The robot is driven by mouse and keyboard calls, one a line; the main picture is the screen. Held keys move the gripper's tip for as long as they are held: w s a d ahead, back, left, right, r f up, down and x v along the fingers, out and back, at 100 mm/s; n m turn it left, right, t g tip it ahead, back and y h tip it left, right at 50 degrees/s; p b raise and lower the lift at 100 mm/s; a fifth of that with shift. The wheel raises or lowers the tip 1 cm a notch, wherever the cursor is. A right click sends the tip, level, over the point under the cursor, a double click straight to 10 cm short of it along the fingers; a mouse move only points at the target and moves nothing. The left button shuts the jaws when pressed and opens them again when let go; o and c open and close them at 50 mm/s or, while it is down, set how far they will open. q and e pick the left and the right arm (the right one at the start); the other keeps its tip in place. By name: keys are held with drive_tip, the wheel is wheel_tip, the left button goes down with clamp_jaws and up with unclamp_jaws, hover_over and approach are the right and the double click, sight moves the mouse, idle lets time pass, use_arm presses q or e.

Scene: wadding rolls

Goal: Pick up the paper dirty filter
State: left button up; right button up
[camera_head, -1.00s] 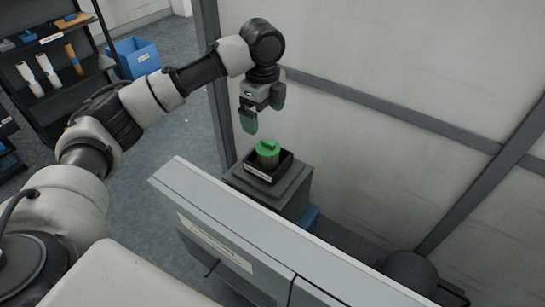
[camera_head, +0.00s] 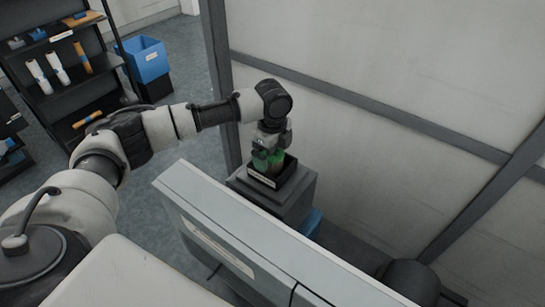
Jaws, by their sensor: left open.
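The paper dirty filter, with a green top and a brownish body (camera_head: 265,168), stands in a black open tray (camera_head: 262,179) on a grey pedestal. My left gripper (camera_head: 268,158) points down over it, its green-tipped fingers around or right beside the filter's top. The jaws are open. The gripper hides most of the filter, and I cannot tell whether the fingers touch it. My right gripper is not in view.
A long grey panel (camera_head: 240,240) stands in front of the pedestal (camera_head: 293,195). A pale wall (camera_head: 400,80) is close behind. A black shelf (camera_head: 65,75) with rolls and a blue bin (camera_head: 146,60) are at the upper left. Open floor lies between.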

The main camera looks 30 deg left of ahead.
use_arm(q)
drive_tip(key=shift+f, duration=0.25)
drive_tip(key=c, duration=1)
drive_tip(key=shift+r, duration=0.1)
drive_tip(key=shift+c, duration=0.2)
